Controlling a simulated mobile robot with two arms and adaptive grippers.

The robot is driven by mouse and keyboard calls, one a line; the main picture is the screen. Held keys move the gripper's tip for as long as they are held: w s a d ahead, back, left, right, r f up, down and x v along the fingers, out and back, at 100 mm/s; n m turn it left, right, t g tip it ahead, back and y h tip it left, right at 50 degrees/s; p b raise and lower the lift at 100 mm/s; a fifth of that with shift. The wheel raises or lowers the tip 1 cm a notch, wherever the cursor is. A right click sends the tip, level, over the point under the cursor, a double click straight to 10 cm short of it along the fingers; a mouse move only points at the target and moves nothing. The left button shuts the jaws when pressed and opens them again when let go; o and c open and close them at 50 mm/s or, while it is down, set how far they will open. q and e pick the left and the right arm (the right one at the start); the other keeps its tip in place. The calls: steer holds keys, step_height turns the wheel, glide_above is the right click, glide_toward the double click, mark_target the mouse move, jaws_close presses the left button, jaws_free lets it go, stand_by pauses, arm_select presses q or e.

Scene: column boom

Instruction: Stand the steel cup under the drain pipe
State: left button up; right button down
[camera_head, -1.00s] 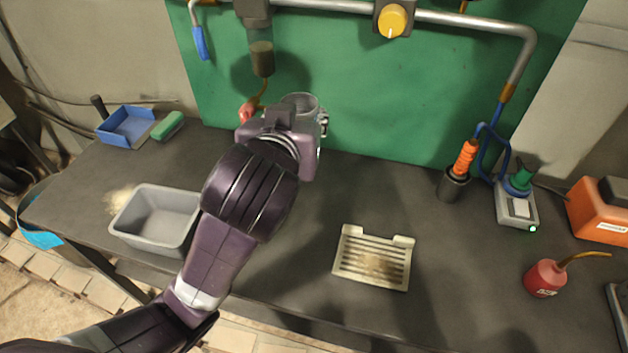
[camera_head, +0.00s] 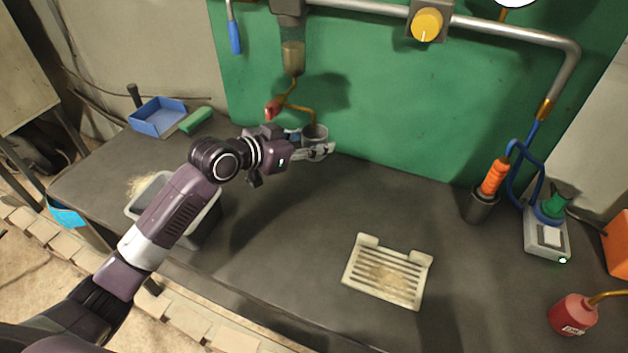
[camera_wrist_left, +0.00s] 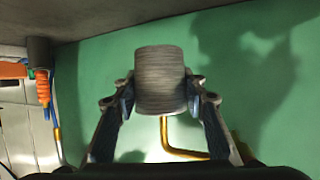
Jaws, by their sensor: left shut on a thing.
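The steel cup (camera_head: 315,133) is a small grey cylinder near the green back panel in the head view. My left gripper (camera_head: 308,146) is shut around its sides. In the left wrist view the ribbed cup (camera_wrist_left: 160,80) sits between the two fingers. The drain pipe (camera_head: 300,107) is a thin brass tube with a red valve handle (camera_head: 271,108), below a filter bowl (camera_head: 292,58). Its bent-down end meets the cup's mouth in the head view; whether it is above, inside or behind the rim I cannot tell. The cup looks roughly upright. Whether its base touches the bench is hidden. My right gripper is out of view.
A grey bin (camera_head: 205,222) stands under my left arm. A blue tray (camera_head: 158,117) and green block (camera_head: 196,119) lie at the back left. A slotted cream tray (camera_head: 388,271) lies front centre. A soldering iron holder (camera_head: 481,205) stands right.

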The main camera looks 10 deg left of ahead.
arm_select(q)
step_height(320, 180, down, 5)
steer(key=shift+w+a+r+p, duration=0.1)
steer(key=shift+a+p, duration=0.05)
steer(key=shift+p, duration=0.15)
steer(key=shift+f, duration=0.7)
step_height(320, 180, down, 4)
steer(key=shift+r, duration=0.2)
steer(key=o, duration=1.2)
steer(key=shift+c, duration=0.2)
